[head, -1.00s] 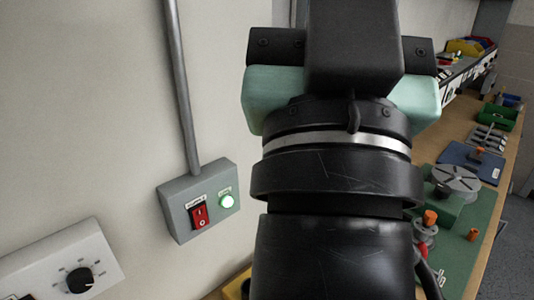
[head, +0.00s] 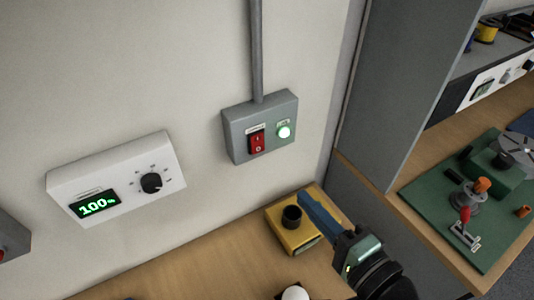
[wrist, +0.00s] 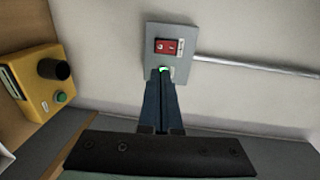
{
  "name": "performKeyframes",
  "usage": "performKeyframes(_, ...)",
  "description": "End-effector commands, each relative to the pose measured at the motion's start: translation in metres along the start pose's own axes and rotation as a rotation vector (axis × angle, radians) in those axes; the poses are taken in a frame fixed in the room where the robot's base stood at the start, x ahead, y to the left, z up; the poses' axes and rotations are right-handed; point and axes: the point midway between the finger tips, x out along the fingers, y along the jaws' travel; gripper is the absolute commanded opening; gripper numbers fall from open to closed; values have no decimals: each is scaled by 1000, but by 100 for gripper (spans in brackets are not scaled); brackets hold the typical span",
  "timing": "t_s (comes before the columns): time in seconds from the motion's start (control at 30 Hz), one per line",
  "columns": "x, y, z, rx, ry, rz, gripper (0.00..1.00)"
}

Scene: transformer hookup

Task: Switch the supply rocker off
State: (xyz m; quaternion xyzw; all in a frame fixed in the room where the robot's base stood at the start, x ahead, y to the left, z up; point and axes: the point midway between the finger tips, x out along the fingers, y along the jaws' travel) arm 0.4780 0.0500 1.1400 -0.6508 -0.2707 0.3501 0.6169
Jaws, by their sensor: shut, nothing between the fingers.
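The supply rocker (head: 257,143) is a red switch on a grey wall box (head: 238,148). Beside it a round green lamp (head: 284,132) is lit. In the head view my gripper (head: 304,197) is below and right of the box, with its blue fingers shut, empty and pointing up and left. In the wrist view the red rocker (wrist: 168,46) lies just beyond the fingertips (wrist: 160,72), which partly cover the green lamp. I see a gap to the rocker in the picture; contact with the box cannot be told.
A yellow box (head: 290,238) with a black knob stands on the wooden bench below the fingers. A white panel (head: 120,178) reading 100% with a dial is left on the wall. A grey conduit (head: 257,50) rises from the switch box. A grey cabinet side (head: 395,95) stands right.

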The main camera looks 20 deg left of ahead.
Motion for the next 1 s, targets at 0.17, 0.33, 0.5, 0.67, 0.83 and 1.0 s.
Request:
performKeyframes(0.17,1,-1,0,-4,1,0,0)
performKeyframes(0.33,14,-2,0,-3,-2,-1,0)
performKeyframes(0.5,46,-3,1,-4,-4,0,0)
performKeyframes(0.67,81,-4,1,-5,-3,1,0)
performKeyframes(0.83,113,-4,0,-5,-1,1,0)
performKeyframes(1.0,133,-3,-1,-7,1,0,0)
